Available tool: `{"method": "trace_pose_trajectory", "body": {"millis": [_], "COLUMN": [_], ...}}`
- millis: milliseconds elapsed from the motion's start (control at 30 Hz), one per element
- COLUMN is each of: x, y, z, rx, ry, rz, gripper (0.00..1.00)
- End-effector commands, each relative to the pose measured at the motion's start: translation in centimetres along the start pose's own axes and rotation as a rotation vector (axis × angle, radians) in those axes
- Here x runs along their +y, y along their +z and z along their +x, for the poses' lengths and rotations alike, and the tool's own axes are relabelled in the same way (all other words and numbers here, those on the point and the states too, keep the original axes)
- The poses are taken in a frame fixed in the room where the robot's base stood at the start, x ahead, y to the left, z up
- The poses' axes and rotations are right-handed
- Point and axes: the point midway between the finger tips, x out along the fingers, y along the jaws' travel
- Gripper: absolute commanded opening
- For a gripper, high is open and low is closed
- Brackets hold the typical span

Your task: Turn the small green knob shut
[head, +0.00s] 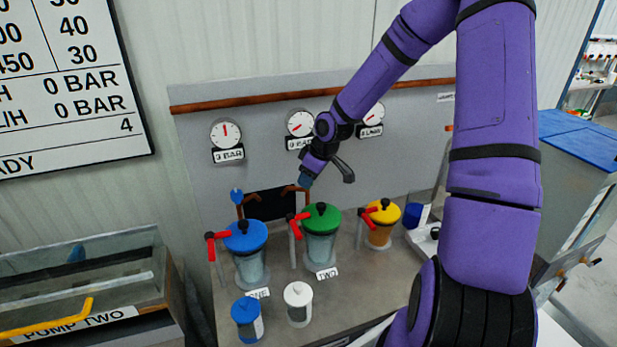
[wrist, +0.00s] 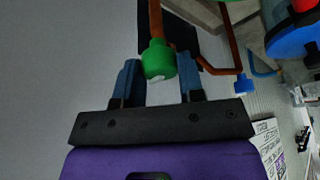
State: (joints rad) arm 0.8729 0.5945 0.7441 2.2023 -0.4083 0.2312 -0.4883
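The small green knob (wrist: 158,58) sits at the end of a copper pipe in the wrist view, with a pale mark on its near edge. My gripper (wrist: 160,72) has its two blue-grey fingers apart, with the knob between their tips. I cannot tell whether either finger touches it. In the head view my gripper (head: 306,181) hangs tilted down just above the green-lidded pump, by a copper pipe. It hides the small knob there.
A small blue knob (head: 237,196) stands on the left pipe. Blue-lidded (head: 246,237), green-lidded (head: 321,217) and yellow-lidded (head: 382,211) pumps with red levers stand below. Blue (head: 247,322) and white (head: 298,304) canisters stand in front. Gauges line the panel behind.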

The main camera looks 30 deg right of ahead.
Motion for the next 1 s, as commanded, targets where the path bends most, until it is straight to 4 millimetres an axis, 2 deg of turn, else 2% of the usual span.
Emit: {"method": "trace_pose_trajectory", "body": {"millis": [33,100,467,667,1000], "x": [0.0,0.0,0.1,0.1,0.1], "y": [0.1,0.1,0.1,0.1,0.1], "z": [0.0,0.0,-0.3,-2.3,-6.9], "rx": [-0.002,-0.001,0.000,0.000,0.000], "ry": [-0.001,-0.001,0.001,0.003,0.002], "rz": [0.001,0.001,0.002,0.003,0.004], "gripper": [0.47,0.60,0.60,0.60,0.60]}}
